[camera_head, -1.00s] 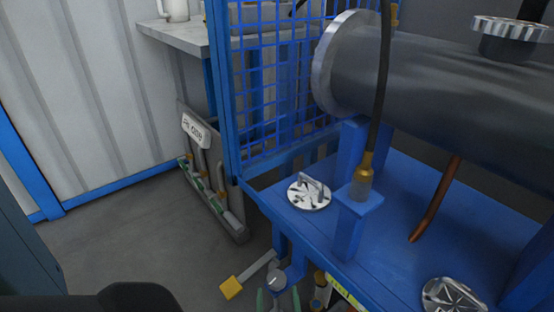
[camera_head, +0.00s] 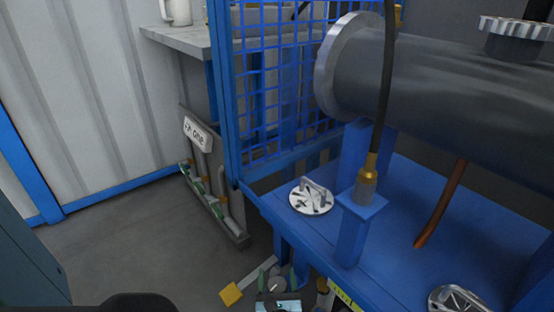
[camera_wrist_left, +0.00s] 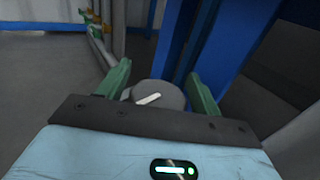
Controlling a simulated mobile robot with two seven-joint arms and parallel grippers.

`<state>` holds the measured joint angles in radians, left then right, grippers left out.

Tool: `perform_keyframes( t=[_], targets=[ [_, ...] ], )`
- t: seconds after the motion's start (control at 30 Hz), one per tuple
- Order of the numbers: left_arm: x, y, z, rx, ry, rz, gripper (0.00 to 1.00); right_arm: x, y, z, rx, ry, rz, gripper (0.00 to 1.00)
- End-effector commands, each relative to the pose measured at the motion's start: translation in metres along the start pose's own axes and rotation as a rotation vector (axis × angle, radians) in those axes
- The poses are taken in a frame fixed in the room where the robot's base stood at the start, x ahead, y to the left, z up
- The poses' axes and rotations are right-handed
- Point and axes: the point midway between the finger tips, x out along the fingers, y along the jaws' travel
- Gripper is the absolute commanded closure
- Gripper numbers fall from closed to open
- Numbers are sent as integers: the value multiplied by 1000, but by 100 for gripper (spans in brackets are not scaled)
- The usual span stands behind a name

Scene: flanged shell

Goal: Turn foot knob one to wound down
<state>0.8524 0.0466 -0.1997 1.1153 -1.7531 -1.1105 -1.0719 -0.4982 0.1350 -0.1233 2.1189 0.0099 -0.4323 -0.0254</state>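The foot knob (camera_head: 277,284) is a grey round knob low by the blue frame's leg, at the bottom of the head view. It also shows in the left wrist view (camera_wrist_left: 158,95), with a white bar mark slanting up to the right. My left gripper (camera_head: 277,279) has green fingers, one on each side of the knob. In the left wrist view the fingers (camera_wrist_left: 160,90) stand apart, open around the knob. Whether either finger touches it I cannot tell. The knob's lower part is hidden behind the gripper. My right gripper is not in view.
A yellow-ended bar (camera_head: 231,294) lies left of the knob. The blue frame (camera_head: 300,235) carries a grey flanged shell (camera_head: 430,85) and round metal discs (camera_head: 311,197). Grey floor (camera_head: 120,240) is clear there.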

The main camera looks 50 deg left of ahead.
Motion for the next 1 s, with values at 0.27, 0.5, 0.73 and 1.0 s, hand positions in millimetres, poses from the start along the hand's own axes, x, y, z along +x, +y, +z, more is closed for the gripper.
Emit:
perform_keyframes(
  t=[0.27, 0.5, 0.73, 1.0],
  targets=[
    [0, 0, 0, 0, 0, 0, 72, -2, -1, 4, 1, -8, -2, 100],
    [0, 0, 0, 1, -1, -18, 74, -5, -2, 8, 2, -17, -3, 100],
    [0, 0, 0, 3, -2, -115, 74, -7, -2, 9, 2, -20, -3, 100],
    [-1, -4, 0, 7, -2, -341, 74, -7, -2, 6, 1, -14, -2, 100]
  ],
)
